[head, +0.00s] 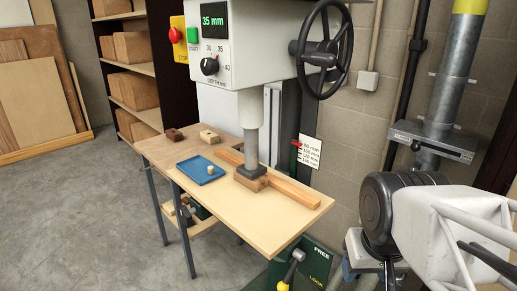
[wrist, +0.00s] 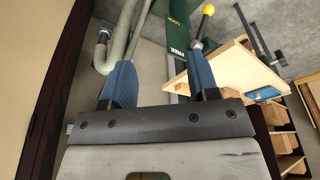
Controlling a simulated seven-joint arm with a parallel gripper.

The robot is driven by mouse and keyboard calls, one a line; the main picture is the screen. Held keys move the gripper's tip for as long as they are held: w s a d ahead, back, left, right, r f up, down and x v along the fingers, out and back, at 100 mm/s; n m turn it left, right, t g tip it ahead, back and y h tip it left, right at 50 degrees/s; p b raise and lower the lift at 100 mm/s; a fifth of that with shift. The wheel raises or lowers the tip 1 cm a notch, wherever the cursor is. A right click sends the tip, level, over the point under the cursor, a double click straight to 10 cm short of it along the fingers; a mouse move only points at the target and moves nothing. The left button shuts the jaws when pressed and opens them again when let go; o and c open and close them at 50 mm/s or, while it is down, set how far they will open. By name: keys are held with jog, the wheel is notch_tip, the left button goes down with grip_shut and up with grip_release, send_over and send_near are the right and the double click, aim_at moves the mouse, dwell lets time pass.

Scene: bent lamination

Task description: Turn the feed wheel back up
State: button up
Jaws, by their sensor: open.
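The feed wheel (head: 325,50) is a black spoked handwheel on the right side of the grey machine head (head: 262,45). A grey column (head: 250,130) runs down from the head to a dark foot (head: 250,171), which appears to rest on a small wood block (head: 250,183) on a long wood strip (head: 290,190). My gripper (wrist: 160,82) shows in the wrist view with its two blue fingers wide apart and nothing between them. It is away from the wheel, which is not in the wrist view. My arm is at the right of the head view; the fingers are hidden there.
The display (head: 213,20) reads 35 mm. A depth knob (head: 209,65) and red and green buttons sit beside it. The table (head: 230,215) holds a blue tray (head: 200,171) and small blocks. A yellow-knobbed lever (head: 291,268) stands by a FREE/LOCK plate. A pipe (head: 448,70) stands right.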

jog(key=n+t+y, duration=0.9)
jog(key=t+y, duration=0.4)
jog(key=y, duration=0.3)
send_near(334, 66)
jog(key=shift+x, duration=2.4)
jog(key=shift+w+a, duration=0.1)
jog(key=shift+x, duration=3.75)
jog(key=shift+r, duration=0.1)
